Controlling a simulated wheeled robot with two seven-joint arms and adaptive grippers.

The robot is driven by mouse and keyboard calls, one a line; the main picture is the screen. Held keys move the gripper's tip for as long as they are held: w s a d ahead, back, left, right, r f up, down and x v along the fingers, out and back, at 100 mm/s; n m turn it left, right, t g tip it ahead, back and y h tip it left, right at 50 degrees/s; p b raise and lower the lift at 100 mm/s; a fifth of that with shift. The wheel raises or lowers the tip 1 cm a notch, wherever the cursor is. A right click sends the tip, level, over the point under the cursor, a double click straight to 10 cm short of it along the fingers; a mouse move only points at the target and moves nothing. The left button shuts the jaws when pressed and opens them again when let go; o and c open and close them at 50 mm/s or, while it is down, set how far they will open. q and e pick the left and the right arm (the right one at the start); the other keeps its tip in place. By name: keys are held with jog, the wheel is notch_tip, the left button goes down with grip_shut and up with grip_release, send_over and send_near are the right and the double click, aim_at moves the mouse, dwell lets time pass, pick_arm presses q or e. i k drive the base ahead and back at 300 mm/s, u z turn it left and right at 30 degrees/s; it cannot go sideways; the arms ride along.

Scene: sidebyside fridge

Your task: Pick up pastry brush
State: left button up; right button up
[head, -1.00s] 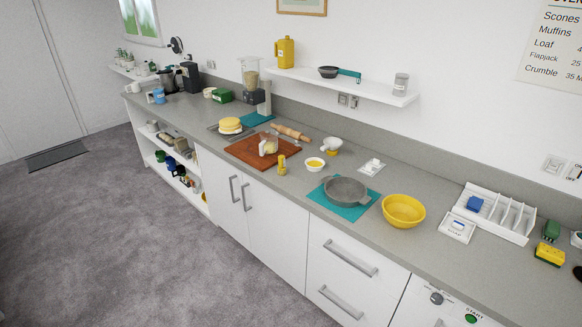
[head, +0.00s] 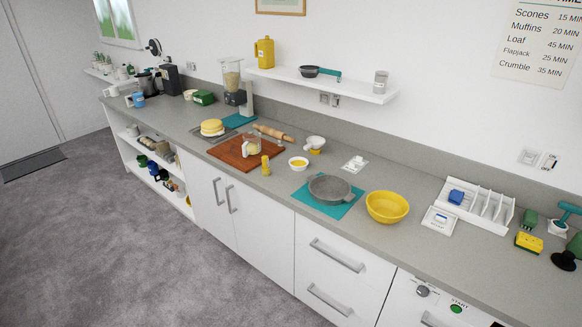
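I cannot make out a pastry brush for certain in the head view. A teal-handled tool (head: 570,209) at the far right of the counter rests by a white holder, but I cannot tell what kind of tool it is. A small white bowl with yellow contents (head: 298,163) stands mid-counter. Neither of my grippers is in view.
The grey counter (head: 410,240) runs along the wall. A brown board (head: 228,156) with a glass jug, a grey pan (head: 329,187) on a teal mat, a yellow bowl (head: 387,206) and a white rack (head: 490,211) stand on it. Grey floor (head: 120,240) lies open in front.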

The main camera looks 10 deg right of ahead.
aim_at(266, 170)
jog(key=z, duration=0.35)
jog(key=i, duration=0.95)
jog(key=u, duration=0.45)
jog(key=i, duration=0.7)
jog(key=u, duration=0.6)
